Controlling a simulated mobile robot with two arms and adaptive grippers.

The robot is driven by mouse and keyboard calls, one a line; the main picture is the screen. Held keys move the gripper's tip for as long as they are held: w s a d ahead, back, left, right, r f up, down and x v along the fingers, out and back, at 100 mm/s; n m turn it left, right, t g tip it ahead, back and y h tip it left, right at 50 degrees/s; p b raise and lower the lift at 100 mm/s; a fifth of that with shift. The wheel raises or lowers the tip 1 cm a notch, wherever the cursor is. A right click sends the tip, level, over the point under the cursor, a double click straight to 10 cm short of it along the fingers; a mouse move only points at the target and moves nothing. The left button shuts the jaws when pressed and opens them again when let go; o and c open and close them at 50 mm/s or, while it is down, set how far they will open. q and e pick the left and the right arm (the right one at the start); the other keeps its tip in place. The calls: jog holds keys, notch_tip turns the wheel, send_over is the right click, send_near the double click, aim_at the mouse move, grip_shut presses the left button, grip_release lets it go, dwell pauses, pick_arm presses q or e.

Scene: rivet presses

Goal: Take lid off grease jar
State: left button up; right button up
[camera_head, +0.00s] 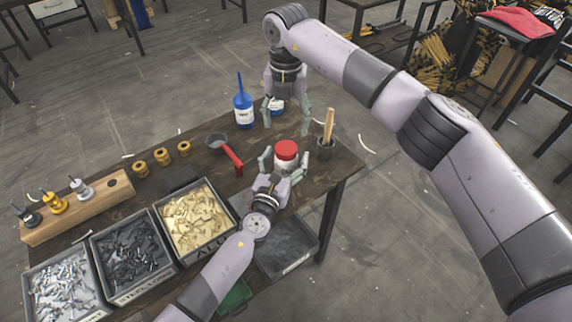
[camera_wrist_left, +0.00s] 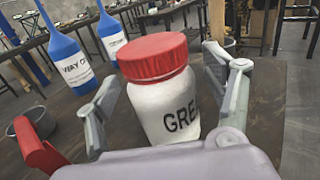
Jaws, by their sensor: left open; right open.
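The grease jar is white with a red lid (camera_head: 286,150), and it stands upright on the dark table. In the left wrist view the jar (camera_wrist_left: 168,108) shows the letters "GRE" and the red lid (camera_wrist_left: 153,57) sits on it. My left gripper (camera_head: 282,163) is open, with one finger on each side of the jar. Contact with the jar cannot be told.
Another blue bottle (camera_head: 243,105) stands left of my right gripper. Parts bins (camera_head: 195,218) line the table's front.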

aim_at(286, 147)
pick_arm(q)
jog(key=shift+c, duration=0.4)
grip_shut()
pick_arm(e)
jog(key=m, duration=0.4)
jog(key=shift+m, duration=0.4)
jog(key=m, duration=0.7)
jog(key=shift+m, duration=0.4)
jog(key=m, duration=0.5)
jog(key=shift+f, duration=4)
jog(key=shift+c, duration=0.4)
